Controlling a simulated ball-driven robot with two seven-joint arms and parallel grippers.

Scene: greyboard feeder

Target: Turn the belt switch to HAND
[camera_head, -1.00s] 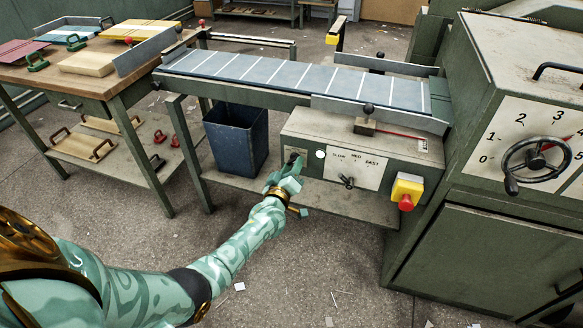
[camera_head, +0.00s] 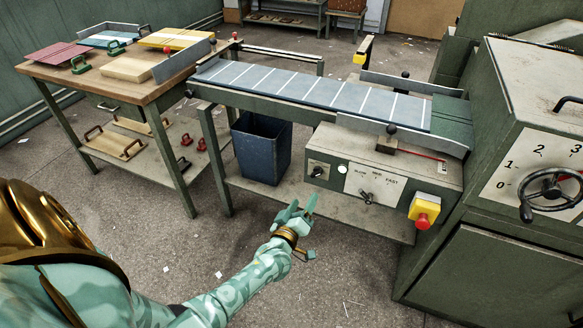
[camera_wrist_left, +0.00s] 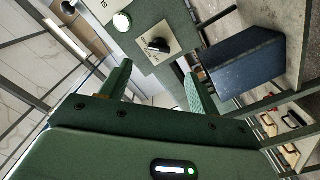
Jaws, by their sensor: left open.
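The belt switch (camera_head: 317,171) is a small black knob on a pale plate at the left end of the control box (camera_head: 440,186). It also shows in the left wrist view (camera_wrist_left: 157,45), ahead of the fingers. Its lettering is too small to read, so I cannot tell which position it points to. My left gripper (camera_head: 300,205) is open and empty, below and in front of the switch and apart from it. In the left wrist view its two fingers (camera_wrist_left: 158,76) stand on either side of a gap. My right gripper is not in view.
A white round button (camera_head: 342,169), a speed selector (camera_head: 366,196) and a red stop button on a yellow box (camera_head: 424,208) sit right of the switch. The conveyor belt (camera_head: 310,88) runs above. A blue bin (camera_head: 262,150) stands left of the box.

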